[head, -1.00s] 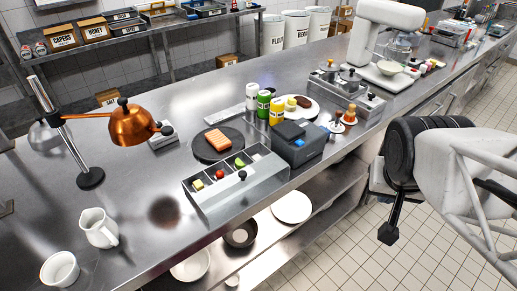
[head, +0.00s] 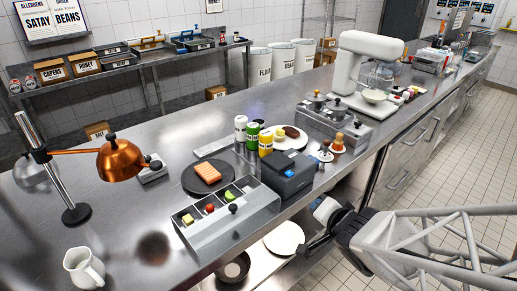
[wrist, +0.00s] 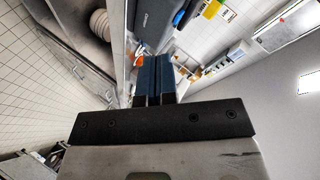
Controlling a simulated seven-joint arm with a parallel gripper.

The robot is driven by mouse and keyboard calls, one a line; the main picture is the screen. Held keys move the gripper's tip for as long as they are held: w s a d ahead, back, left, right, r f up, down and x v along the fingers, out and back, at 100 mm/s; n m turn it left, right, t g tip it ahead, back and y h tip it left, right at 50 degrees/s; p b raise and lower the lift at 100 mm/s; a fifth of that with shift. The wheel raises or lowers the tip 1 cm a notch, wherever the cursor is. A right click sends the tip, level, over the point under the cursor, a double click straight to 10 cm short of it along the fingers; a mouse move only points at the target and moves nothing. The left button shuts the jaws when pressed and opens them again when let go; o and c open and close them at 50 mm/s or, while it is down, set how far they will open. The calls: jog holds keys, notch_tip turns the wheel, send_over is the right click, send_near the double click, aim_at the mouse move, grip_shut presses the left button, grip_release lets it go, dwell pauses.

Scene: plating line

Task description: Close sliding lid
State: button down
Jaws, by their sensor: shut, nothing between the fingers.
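A grey rectangular bin (head: 218,238) stands near the counter's front edge in the head view. Its open top shows compartments with a yellow piece (head: 188,219), a red piece (head: 210,208) and a green piece (head: 229,196). A black knob (head: 233,208) stands at the bin's front side; I cannot clearly make out the lid panel's edges. My gripper (head: 308,252) is off the counter's front edge, right of the bin and apart from it. In the wrist view, my gripper's blue-grey fingers (wrist: 154,78) are together with nothing between them.
A dark box with a blue button (head: 287,175) stands right of the bin. Behind are a black round board (head: 191,184) with an orange block and several shaker bottles (head: 252,135). A copper lamp (head: 121,158) and a white jug (head: 83,268) are at left.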

aim_at(236, 209)
jog(key=s+a+f+m+g+y, duration=0.1)
jog(key=s+a+f+g+y, duration=0.1)
jog(key=s+a+y, duration=0.3)
jog(key=a+f+y, duration=0.1)
jog(key=a+y, duration=0.1)
jog(key=a, duration=0.1)
jog(key=shift+s+f+g+y, duration=0.15)
jog(key=shift+s+g+y, duration=0.15)
jog(key=shift+s+y, duration=0.1)
jog(key=shift+w+a, duration=0.1)
jog(key=shift+a, duration=0.15)
jog(key=shift+x, duration=6.75)
jog(key=shift+w, duration=0.1)
jog(key=shift+w+a, duration=2.85)
